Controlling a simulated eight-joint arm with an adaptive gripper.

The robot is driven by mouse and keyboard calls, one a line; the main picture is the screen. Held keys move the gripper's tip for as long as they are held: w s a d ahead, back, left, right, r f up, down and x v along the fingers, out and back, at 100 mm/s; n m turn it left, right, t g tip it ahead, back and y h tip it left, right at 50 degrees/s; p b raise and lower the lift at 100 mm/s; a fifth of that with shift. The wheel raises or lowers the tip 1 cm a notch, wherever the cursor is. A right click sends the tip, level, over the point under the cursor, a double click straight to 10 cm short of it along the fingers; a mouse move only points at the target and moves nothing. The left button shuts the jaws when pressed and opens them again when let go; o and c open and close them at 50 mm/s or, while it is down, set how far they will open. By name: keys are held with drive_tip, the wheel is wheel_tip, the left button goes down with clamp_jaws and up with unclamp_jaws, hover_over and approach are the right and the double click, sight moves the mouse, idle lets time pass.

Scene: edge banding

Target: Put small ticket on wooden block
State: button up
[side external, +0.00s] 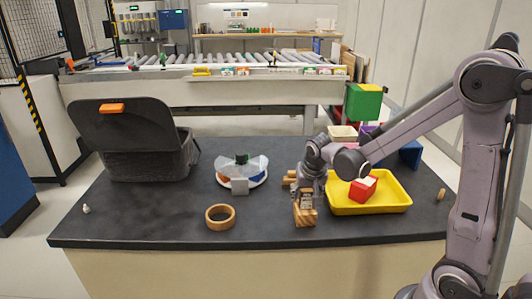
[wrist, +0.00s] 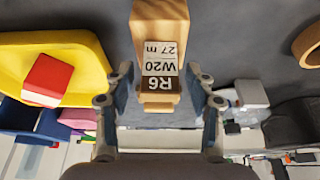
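A wooden block (side external: 305,217) stands on the dark table, left of the yellow tray. In the wrist view the block (wrist: 160,18) shows at the top middle. A small ticket (wrist: 160,66), white with a dark brown band, reads "R6 W20 27 m" and lies against the block's face, with wood showing above and below it. My gripper (side external: 308,188) is low over the block. In the wrist view my gripper's fingers (wrist: 160,78) stand apart on both sides of the ticket, with gaps. Whether the ticket is attached to the block cannot be told.
A yellow tray (side external: 340,208) with a red and white block (side external: 363,188) is close on the right. A wooden ring (side external: 220,217) and a white round device (side external: 241,168) lie to the left. A black bin (side external: 150,160) stands far left. The front left table is mostly clear.

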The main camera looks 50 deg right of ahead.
drive_tip(key=shift+r, duration=0.1)
drive_tip(key=v, duration=1.2)
drive_tip(key=s+a+f+n+t+y, duration=0.1)
drive_tip(key=s+a+n+t+y, duration=0.2)
drive_tip(key=s+a+n, duration=0.4)
drive_tip(key=a+n+t, duration=0.1)
drive_tip(key=a+n, duration=0.1)
drive_tip(key=a, duration=0.1)
drive_tip(key=shift+s+a+f, duration=0.2)
drive_tip(key=shift+s+f, duration=0.15)
drive_tip(key=shift+f, duration=0.05)
idle(0.8)
